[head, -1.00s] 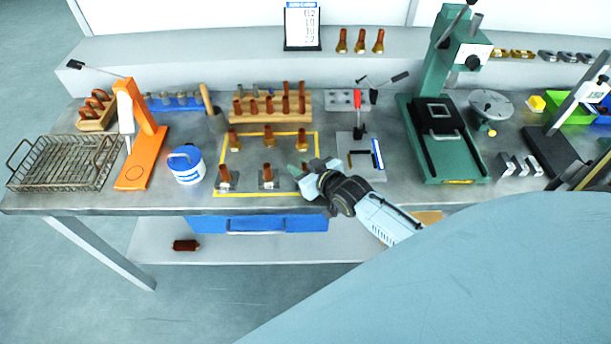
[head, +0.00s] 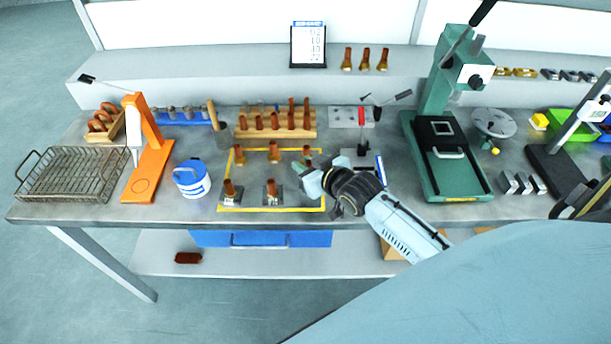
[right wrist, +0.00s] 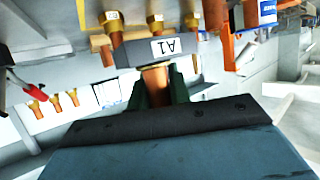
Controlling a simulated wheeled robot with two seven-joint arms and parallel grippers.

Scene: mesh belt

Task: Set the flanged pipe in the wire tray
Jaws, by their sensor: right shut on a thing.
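My right gripper (head: 306,168) is at the right side of the yellow-outlined area on the bench. In the right wrist view it is shut on a copper flanged pipe (right wrist: 156,86). In the head view my gripper hides the held pipe. Two similar pipes stand on grey blocks, one at the left (head: 229,188) and one in the middle (head: 270,187). The wire tray (head: 60,197) is at the bench's far left, and looks empty. My left gripper is not in view.
An orange stand (head: 150,165) and a white-blue tub (head: 191,179) stand between the tray and the yellow outline. A wooden rack (head: 262,131) with copper pipes is behind the outline. A green press (head: 445,160) stands to the right.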

